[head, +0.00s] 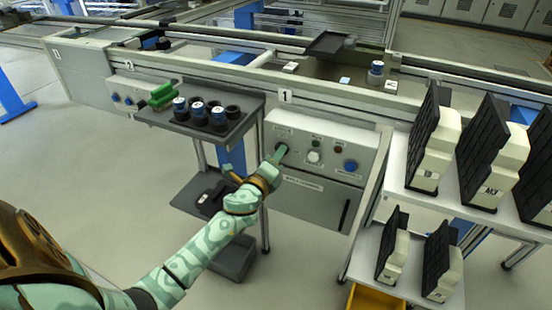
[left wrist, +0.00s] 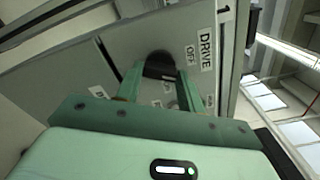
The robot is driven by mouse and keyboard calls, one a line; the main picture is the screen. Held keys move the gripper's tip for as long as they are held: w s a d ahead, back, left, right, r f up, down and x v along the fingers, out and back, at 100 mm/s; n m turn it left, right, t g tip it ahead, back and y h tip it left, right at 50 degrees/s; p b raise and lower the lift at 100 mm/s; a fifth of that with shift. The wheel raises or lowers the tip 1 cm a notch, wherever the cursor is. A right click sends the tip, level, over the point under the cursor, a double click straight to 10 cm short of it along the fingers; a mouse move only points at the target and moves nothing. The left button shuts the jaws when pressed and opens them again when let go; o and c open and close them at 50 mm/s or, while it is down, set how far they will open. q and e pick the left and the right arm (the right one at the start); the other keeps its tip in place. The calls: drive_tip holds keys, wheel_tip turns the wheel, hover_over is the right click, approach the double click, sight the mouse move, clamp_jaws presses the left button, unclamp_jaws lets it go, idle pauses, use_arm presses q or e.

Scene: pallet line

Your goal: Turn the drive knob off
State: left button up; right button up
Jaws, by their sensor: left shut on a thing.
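The black drive knob (left wrist: 160,64) sits on the grey control panel, between my left gripper's fingers in the left wrist view. A "DRIVE" label (left wrist: 206,49) and an "OFF" mark (left wrist: 191,56) are beside it. In the head view the light grey panel (head: 335,131) is below the sign "1", and my green left gripper (head: 280,151) reaches its left end. The gripper is shut on the knob, which it mostly hides in the head view. I cannot tell which way the knob points. My right gripper is in neither view.
A white knob (head: 314,156) and a blue button (head: 350,165) are right of my gripper on the panel. A dark shelf (head: 240,127) with several black and blue cylinders stands left. A rack with black-and-white units (head: 432,150) stands right. Open floor lies left.

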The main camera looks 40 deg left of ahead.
use_arm(q)
drive_tip(key=n, duration=0.5)
drive_tip(key=shift+f+n+p, duration=0.1)
drive_tip(key=shift+n+p, duration=0.3)
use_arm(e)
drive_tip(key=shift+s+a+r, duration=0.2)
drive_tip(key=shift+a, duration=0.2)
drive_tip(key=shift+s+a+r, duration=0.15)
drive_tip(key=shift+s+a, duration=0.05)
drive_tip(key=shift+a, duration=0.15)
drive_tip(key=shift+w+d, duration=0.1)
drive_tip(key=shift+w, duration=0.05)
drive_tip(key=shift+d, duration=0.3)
use_arm(q)
drive_tip(key=o, duration=1)
drive_tip(key=shift+s, duration=0.1)
